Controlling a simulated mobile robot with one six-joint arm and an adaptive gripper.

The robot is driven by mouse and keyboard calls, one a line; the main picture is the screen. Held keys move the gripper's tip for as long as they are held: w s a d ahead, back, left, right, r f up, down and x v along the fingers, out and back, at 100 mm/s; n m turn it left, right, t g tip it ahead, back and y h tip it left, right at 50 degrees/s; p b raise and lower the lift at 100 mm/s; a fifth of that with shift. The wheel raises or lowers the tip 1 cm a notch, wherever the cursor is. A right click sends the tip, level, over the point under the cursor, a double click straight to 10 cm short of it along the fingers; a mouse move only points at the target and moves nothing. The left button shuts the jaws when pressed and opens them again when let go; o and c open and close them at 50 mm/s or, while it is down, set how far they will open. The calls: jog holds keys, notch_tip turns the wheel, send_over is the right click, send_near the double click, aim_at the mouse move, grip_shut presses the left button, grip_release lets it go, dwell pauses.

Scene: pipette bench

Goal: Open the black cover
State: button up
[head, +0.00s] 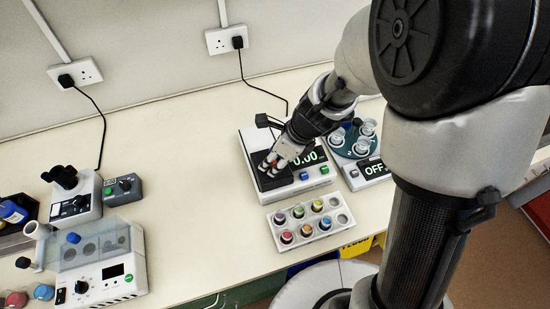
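A white device (310,184) with a lit display reading about 0.00 stands near the middle of the bench. A black square part (275,183), which looks like the black cover, sits on its left side. My gripper (269,167) reaches down from the upper right, with its pale fingertips over this black part. Whether the fingertips touch it, and how far apart they are, is too small to tell. My gripper and wrist hide part of the device's top and display. A small black piece (262,120) shows just behind my gripper; what it belongs to is unclear.
A white rack (328,233) with several coloured caps stands just in front of the device. A second device (371,174) reading OFF, with clear vessels, stands to its right. A microscope (72,200) and a box with a clear lid (95,250) stand left. The bench between is clear.

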grip_shut()
dwell(0.6)
